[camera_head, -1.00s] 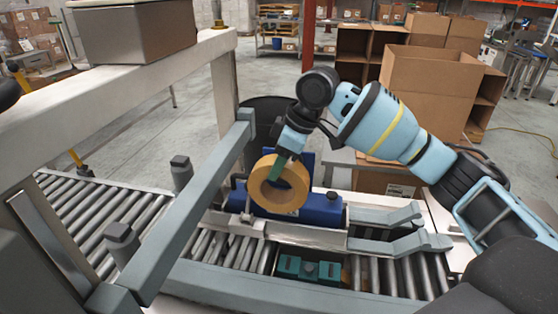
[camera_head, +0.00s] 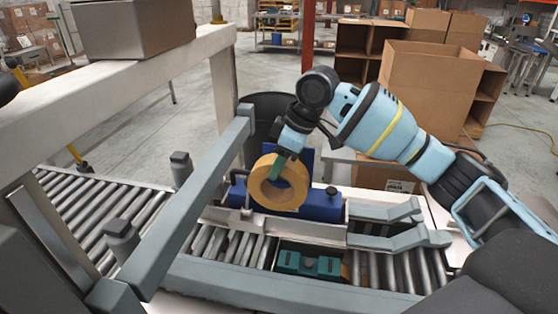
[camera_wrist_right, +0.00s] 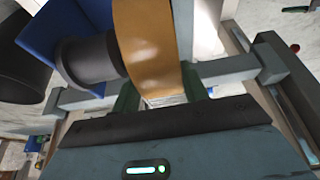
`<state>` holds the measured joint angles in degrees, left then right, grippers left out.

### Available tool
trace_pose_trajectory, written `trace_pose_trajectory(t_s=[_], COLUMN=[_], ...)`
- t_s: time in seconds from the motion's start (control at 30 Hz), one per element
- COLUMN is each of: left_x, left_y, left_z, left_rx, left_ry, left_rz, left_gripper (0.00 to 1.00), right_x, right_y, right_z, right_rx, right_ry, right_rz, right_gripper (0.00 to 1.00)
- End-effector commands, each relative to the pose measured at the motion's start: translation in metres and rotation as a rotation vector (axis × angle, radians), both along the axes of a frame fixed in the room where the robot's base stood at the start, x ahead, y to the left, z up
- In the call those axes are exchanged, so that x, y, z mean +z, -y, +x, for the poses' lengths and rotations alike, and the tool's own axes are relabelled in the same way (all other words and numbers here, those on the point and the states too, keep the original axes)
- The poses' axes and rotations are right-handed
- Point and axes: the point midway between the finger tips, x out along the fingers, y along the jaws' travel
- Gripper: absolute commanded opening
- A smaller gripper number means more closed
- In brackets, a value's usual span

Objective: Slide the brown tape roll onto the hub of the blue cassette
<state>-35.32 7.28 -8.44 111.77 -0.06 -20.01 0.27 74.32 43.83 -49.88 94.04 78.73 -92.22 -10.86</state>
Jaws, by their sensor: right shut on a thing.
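The brown tape roll (camera_head: 292,197) is held upright by my right gripper (camera_head: 279,167), whose green fingers pinch its rim. The blue cassette (camera_head: 322,207) stands right behind the roll, which hides part of it and its hub in the head view. In the right wrist view the roll (camera_wrist_right: 150,45) is between my right fingers (camera_wrist_right: 158,92). The dark round hub (camera_wrist_right: 90,62) sticks out from the blue cassette (camera_wrist_right: 62,25) toward the roll, just left of it. The roll overlaps the hub's end there; I cannot tell whether they touch. My left gripper is not in view.
A grey guard rail (camera_head: 190,205) crosses left of the cassette, above the roller conveyor (camera_head: 85,222). A teal block (camera_head: 308,264) lies in front of the cassette. Grey forked brackets (camera_head: 400,240) are to its right. An open cardboard box (camera_head: 425,90) stands behind.

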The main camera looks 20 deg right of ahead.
Motion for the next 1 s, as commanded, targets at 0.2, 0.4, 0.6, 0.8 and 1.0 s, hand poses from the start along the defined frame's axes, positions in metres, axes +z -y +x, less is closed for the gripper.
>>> trace_pose_trajectory(t_s=[0.2,0.4,0.6,0.8,1.0], left_x=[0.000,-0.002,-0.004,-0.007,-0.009], left_y=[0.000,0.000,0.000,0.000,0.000], left_z=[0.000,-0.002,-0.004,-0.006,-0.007], left_rx=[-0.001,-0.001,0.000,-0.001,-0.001], left_ry=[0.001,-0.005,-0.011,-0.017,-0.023], left_rz=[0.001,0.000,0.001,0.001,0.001], left_gripper=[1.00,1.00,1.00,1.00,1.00], right_x=[0.002,0.001,0.002,0.002,0.001], right_y=[0.000,0.003,0.007,0.011,0.015], right_z=[0.001,0.005,0.011,0.016,0.021], right_rx=[0.000,-0.001,-0.002,-0.002,-0.001], right_ry=[0.004,0.003,0.004,0.004,0.005], right_rz=[0.002,0.001,0.002,0.002,0.002], right_gripper=[0.00,0.00,0.00,0.00,0.00])
